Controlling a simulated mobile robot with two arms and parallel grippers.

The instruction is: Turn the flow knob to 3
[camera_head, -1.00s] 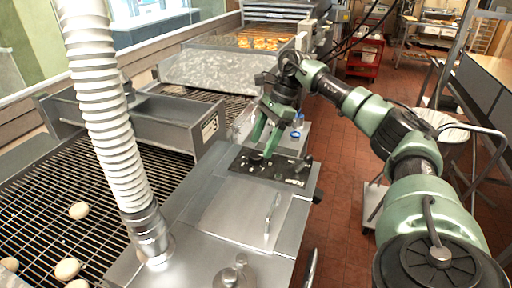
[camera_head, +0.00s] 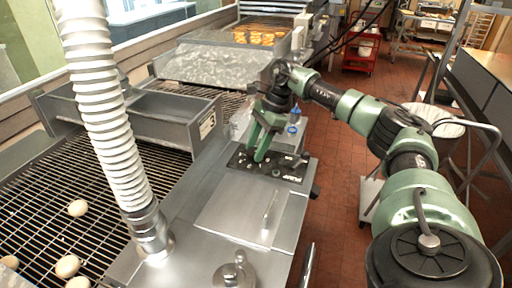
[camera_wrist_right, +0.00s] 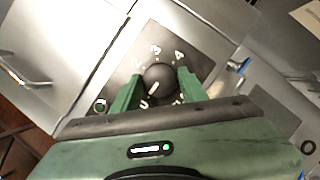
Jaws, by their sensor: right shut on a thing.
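The flow knob (camera_wrist_right: 159,80) is a round black dial in the right wrist view, on a dark plate with white numbers around it. The 3 is above it, the 4 at its upper right. Its white pointer line slants to the lower left, away from the 3. My right gripper (camera_wrist_right: 158,88) has one green finger on each side of the knob and is shut on it. In the head view my right gripper (camera_head: 257,150) reaches down to the black control panel (camera_head: 290,169), and its fingers hide the knob. My left gripper is not in view.
A ribbed white hose (camera_head: 101,110) rises at the left of the steel housing (camera_head: 235,205), which has a lid handle (camera_head: 269,208). A wire conveyor (camera_head: 40,225) carries several pale dough pieces. A blue-capped bottle (camera_head: 293,122) stands close behind the panel.

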